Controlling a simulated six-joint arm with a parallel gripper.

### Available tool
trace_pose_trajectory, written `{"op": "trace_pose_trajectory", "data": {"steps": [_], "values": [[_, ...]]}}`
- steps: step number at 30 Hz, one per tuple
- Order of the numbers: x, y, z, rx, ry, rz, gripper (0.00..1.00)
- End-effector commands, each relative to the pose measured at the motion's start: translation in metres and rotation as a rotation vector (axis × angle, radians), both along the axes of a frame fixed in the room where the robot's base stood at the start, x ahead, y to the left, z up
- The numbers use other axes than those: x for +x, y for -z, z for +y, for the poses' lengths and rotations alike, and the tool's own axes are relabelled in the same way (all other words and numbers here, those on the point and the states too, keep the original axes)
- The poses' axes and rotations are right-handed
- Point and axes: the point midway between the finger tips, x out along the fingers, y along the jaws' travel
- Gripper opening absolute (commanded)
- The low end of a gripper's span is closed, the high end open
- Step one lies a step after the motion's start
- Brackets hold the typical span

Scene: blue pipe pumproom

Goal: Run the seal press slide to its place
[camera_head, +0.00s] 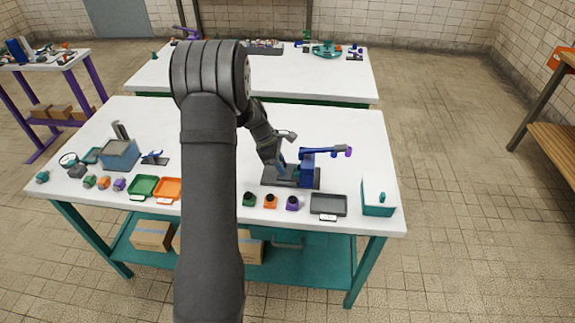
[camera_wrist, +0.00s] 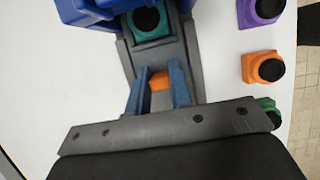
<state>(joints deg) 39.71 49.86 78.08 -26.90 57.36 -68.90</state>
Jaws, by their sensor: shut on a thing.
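The seal press (camera_head: 307,171) stands on the near table. It has a blue column, a blue lever with a purple knob (camera_head: 348,151), and a dark grey base with a rail (camera_wrist: 182,55). In the wrist view a teal piece with a black top (camera_wrist: 147,20) sits on the rail, close to the press's blue body (camera_wrist: 85,10). My gripper (camera_wrist: 159,88) is low over the rail, its blue fingers shut on a small orange part (camera_wrist: 160,80), seemingly the slide's grip. It also shows at the press base in the head view (camera_head: 281,168). The slide is partly hidden.
Green (camera_head: 249,199), orange (camera_head: 270,201) and purple (camera_head: 292,203) pieces stand in front of the press. A grey tray (camera_head: 328,205) and a teal box (camera_head: 378,205) are to the right. Green and orange trays lie left. The table behind the press is clear.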

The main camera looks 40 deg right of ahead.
Motion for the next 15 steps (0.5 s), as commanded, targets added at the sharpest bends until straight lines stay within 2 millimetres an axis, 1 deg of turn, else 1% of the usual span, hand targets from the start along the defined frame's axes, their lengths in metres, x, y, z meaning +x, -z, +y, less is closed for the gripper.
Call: {"op": "trace_pose_trajectory", "data": {"steps": [1, 6, 10, 15], "values": [[0.012, 0.0, 0.01, 0.0, -0.007, -0.002, 0.0], [0.04, 0.0, 0.039, 0.0, -0.006, -0.001, 0.0], [0.053, -0.001, 0.052, -0.001, -0.004, -0.003, 0.0], [0.056, -0.001, 0.055, -0.001, -0.002, -0.004, 0.0]]}}
